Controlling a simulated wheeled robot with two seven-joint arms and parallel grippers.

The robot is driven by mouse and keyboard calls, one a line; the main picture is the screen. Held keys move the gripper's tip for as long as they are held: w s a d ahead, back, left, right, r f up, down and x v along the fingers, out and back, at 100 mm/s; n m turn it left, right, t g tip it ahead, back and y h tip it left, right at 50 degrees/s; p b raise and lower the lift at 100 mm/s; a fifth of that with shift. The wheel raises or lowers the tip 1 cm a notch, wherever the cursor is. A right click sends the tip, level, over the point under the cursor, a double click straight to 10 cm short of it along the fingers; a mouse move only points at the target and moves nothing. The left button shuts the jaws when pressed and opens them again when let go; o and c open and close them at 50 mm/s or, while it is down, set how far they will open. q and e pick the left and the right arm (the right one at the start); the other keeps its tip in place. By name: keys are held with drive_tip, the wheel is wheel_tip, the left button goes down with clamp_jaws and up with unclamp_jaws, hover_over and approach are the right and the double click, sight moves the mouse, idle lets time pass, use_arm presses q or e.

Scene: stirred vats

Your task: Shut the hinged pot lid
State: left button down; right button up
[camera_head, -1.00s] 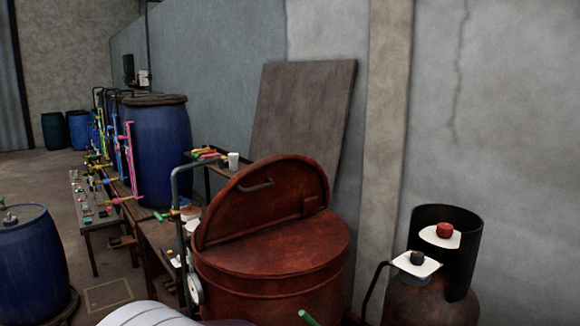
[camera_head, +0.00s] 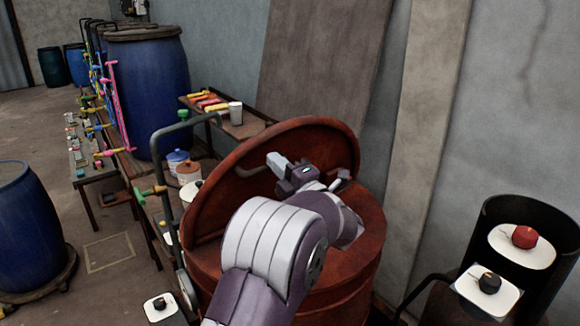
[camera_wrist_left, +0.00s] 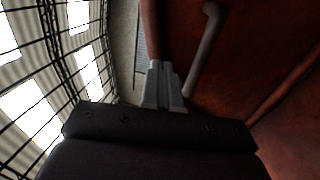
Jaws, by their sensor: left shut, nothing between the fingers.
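The rust-red pot (camera_head: 352,277) stands in the middle foreground of the head view. Its hinged lid (camera_head: 336,133) is raised, tilted up on its hinge. My left arm reaches across the pot and hides much of the lid and pot top. My left gripper (camera_head: 277,161) is shut and empty in front of the lid's inner face. My right gripper is out of view.
A bench (camera_head: 243,127) with coloured tools and a white cup (camera_head: 235,113) is behind the pot. Blue barrels (camera_head: 147,85) stand at left. A bent grey pipe (camera_head: 158,150) rises left of the pot.

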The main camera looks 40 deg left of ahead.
sight(255, 141)
use_arm(q)
drive_tip(key=x, duration=0.1)
drive_tip(key=p+x, duration=0.1)
drive_tip(key=x, duration=0.1)
drive_tip(key=p+x, duration=0.1)
drive_tip(key=x, duration=0.1)
drive_tip(key=shift+s+a+r, duration=0.1)
drive_tip(key=shift+s+r, duration=0.05)
drive_tip(key=shift+r, duration=0.2)
drive_tip(key=shift+w+a+f, duration=0.2)
drive_tip(key=shift+w+a, duration=0.1)
drive_tip(key=shift+a, duration=0.1)
drive_tip(key=shift+s+r, duration=0.1)
drive_tip(key=shift+r, duration=0.05)
